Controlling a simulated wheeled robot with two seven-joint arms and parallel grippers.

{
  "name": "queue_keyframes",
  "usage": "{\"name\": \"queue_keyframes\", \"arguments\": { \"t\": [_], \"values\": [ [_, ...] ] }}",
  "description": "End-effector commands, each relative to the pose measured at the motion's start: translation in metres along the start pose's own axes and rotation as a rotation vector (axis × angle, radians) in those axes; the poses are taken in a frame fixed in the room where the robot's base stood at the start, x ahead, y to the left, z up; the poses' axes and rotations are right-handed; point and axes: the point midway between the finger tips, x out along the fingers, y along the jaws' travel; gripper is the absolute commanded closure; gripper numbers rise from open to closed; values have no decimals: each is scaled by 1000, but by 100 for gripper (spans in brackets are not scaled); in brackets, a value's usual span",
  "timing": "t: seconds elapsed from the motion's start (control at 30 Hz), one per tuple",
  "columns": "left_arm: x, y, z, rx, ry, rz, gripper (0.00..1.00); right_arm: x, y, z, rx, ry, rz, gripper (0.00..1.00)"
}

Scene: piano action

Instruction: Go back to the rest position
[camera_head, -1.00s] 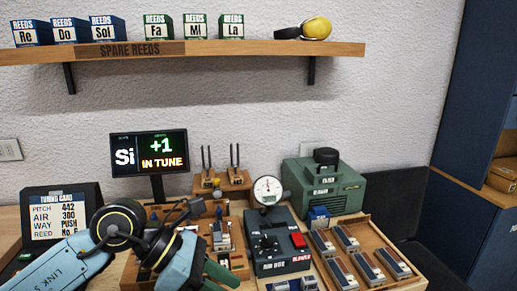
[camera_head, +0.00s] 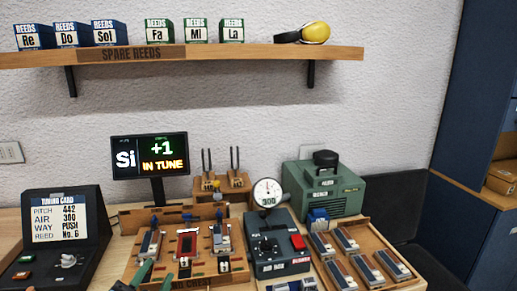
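My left gripper (camera_head: 155,277) shows only as two green fingertips at the bottom edge of the head view, in front of the wooden chest (camera_head: 205,282). The fingertips stand apart with nothing seen between them. The rest of the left arm is out of the picture. My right gripper is not in view. In the chest sit a grey reed block (camera_head: 150,243), a red-framed one (camera_head: 187,243) and another grey one (camera_head: 221,239).
A display (camera_head: 150,156) reads Si, +1, IN TUNE. A tuning card stand (camera_head: 60,225) is at left. A dark box (camera_head: 278,245) with a gauge (camera_head: 267,192), a green machine (camera_head: 325,190) and a reed tray (camera_head: 385,240) stand right. A shelf (camera_head: 230,50) hangs above.

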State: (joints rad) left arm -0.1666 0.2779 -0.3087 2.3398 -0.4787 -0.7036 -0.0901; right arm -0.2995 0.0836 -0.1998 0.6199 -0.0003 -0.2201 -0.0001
Motion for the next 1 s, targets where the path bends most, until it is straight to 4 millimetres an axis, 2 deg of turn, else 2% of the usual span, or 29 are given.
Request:
{"name": "queue_keyframes", "arguments": {
  "t": [0.03, 0.1, 0.2, 0.3, 0.4, 0.57, 0.6, 0.87, 1.0],
  "values": [
    [-14, 14, 32, -81, -139, 53, 65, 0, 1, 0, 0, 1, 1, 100],
    [-36, 33, 70, -175, -322, 125, 65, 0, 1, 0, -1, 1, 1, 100],
    [-73, 58, 111, -284, -546, 221, 65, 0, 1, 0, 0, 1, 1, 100],
    [-110, 79, 138, -362, -725, 304, 65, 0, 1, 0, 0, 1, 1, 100],
    [-147, 97, 155, -424, -880, 379, 65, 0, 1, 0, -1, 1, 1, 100],
    [-206, 119, 171, -502, -1101, 496, 65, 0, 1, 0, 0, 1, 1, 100],
    [-212, 124, 176, -511, -1132, 513, 65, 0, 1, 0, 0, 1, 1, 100],
    [-192, 171, 228, -497, -1148, 522, 65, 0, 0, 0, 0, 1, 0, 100],
    [-189, 203, 265, -490, -1166, 533, 65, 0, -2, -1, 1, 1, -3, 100]
  ]
}}
